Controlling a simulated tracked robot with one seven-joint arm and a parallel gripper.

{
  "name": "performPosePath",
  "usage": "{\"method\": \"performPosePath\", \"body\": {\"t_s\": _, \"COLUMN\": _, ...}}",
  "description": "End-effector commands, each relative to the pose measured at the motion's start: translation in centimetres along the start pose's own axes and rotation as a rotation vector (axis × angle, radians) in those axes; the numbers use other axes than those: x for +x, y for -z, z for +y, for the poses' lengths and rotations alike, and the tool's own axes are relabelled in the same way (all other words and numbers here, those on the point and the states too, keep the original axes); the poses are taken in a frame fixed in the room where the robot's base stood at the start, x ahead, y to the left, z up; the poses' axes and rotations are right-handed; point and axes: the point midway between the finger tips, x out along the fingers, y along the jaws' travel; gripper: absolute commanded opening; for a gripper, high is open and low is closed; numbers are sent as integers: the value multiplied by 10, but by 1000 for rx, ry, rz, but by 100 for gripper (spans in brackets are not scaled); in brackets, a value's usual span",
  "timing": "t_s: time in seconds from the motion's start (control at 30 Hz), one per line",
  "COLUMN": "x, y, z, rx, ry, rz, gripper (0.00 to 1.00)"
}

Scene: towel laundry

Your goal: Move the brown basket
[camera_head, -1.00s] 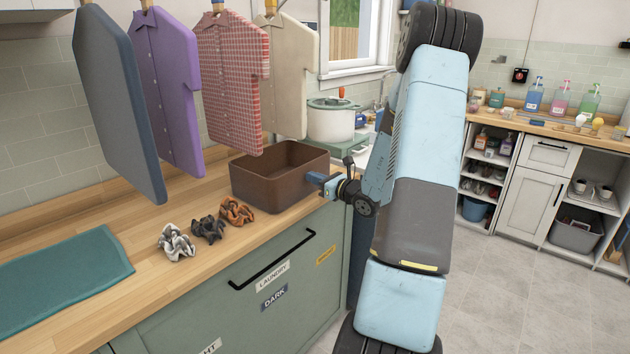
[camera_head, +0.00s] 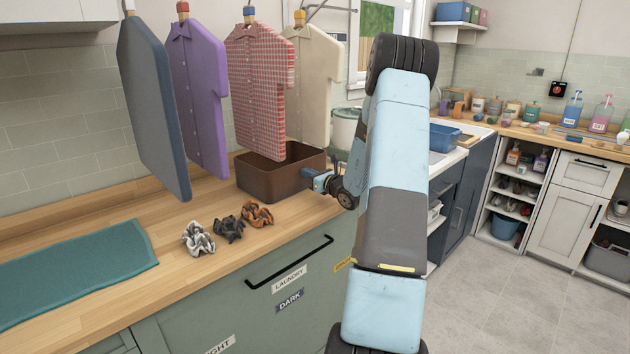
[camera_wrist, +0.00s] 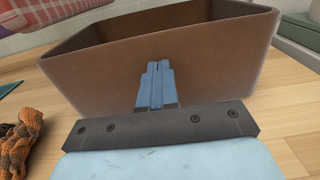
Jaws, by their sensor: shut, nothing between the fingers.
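The brown basket (camera_head: 268,184) is an open, empty-looking rectangular box on the wooden counter, below the hanging shirts. It also fills much of the wrist view (camera_wrist: 215,62), where its near wall faces me. My gripper (camera_head: 312,177) is at the basket's right-hand near side, outside the wall. In the wrist view, my gripper's two blue fingers (camera_wrist: 158,66) are together, pointing at the outer face of the wall, with nothing between them. I cannot tell whether the fingertips touch the wall.
Several scrunchies (camera_head: 228,228) lie on the counter left of the basket; an orange one (camera_wrist: 22,140) is close in the wrist view. A teal towel (camera_head: 75,265) lies farther left. Several shirts (camera_head: 258,90) hang low over the counter. A white pot (camera_head: 345,128) stands behind my arm.

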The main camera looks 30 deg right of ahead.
Motion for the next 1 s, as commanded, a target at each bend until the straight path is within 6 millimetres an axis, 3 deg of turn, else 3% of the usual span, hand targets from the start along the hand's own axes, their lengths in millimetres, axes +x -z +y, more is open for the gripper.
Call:
{"method": "performPosePath", "body": {"t_s": 0.3, "x": 91, "y": 0, "z": 0, "rx": 0, "ry": 0, "rz": -3, "gripper": 0}}
{"method": "performPosePath", "body": {"t_s": 0.43, "x": 118, "y": 0, "z": -1, "rx": 0, "ry": 1, "rz": -2, "gripper": 0}}
{"method": "performPosePath", "body": {"t_s": 0.6, "x": 133, "y": -1, "z": -1, "rx": 0, "ry": 2, "rz": -2, "gripper": 0}}
{"method": "performPosePath", "body": {"t_s": 1.0, "x": 132, "y": -1, "z": -2, "rx": 0, "ry": 3, "rz": -1, "gripper": 0}}
